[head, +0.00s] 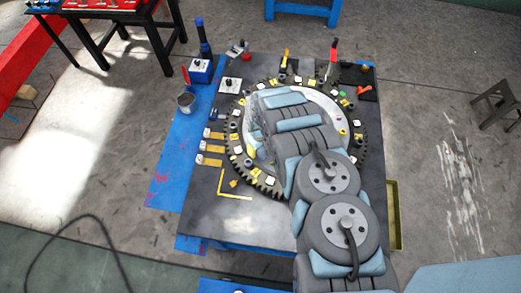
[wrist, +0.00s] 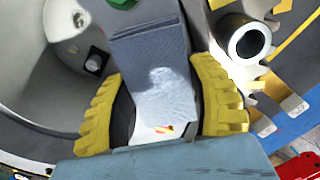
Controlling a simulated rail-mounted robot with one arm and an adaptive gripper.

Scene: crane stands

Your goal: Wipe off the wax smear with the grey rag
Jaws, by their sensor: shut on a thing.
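In the wrist view the two yellow fingers of my gripper (wrist: 163,105) are shut on a grey, cloth-textured piece, which looks like the grey rag (wrist: 140,45). It runs from the top edge down between the fingers and has a paler patch near its lower end. A white surface and a small orange spot show just below that end. In the head view my arm covers the gripper and the rag. I cannot pick out the wax smear for certain in either view.
A large toothed ring (head: 237,138) with small pale and yellow pieces lies on the dark table (head: 200,215). A yellow corner mark (head: 222,190) is at front left. A grey cup (head: 186,100) and blue-based stand (head: 201,68) are at the left.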

